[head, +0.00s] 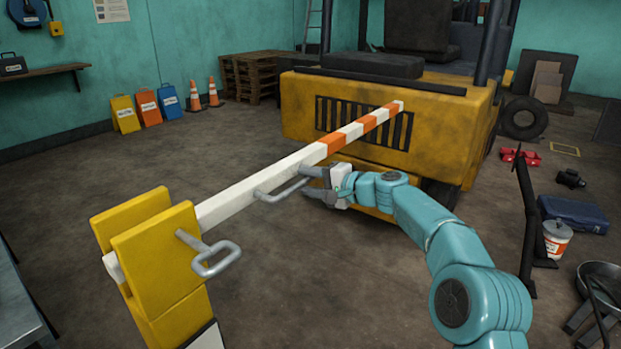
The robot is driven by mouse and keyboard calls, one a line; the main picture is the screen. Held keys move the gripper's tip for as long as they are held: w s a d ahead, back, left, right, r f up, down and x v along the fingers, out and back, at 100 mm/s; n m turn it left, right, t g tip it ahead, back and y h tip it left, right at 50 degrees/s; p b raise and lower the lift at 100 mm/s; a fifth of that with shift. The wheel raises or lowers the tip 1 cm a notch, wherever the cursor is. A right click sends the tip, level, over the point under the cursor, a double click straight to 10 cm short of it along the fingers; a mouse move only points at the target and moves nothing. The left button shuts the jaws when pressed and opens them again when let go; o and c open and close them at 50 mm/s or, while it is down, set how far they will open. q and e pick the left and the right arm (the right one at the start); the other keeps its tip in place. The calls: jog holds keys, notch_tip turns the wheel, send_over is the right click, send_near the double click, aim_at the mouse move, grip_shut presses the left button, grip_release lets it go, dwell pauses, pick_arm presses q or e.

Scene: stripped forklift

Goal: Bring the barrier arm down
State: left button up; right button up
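The barrier arm (255,190) is a long bar, plain white near its post and banded orange and white toward its far end. It runs from the yellow post (160,255) away to the right, in front of the forklift; its exact tilt is hard to tell. A grey bar handle (283,191) sticks out from its side. My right gripper (306,182) is at the right end of this handle, its fingers apart, one above the other. I cannot tell whether they touch the handle. A second grey loop handle (216,259) is on the post. My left gripper is not in view.
The yellow forklift (440,125) stands behind the barrier arm. A tire (524,118), a blue case (573,213) and a white bucket (556,239) are on the right. A grey table edge (18,310) is at lower left. The floor left of the arm is clear.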

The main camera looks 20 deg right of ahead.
dwell(0.3)
jog(key=b+v, duration=0.2)
jog(key=v, duration=1.4)
jog(key=shift+s+d, duration=0.1)
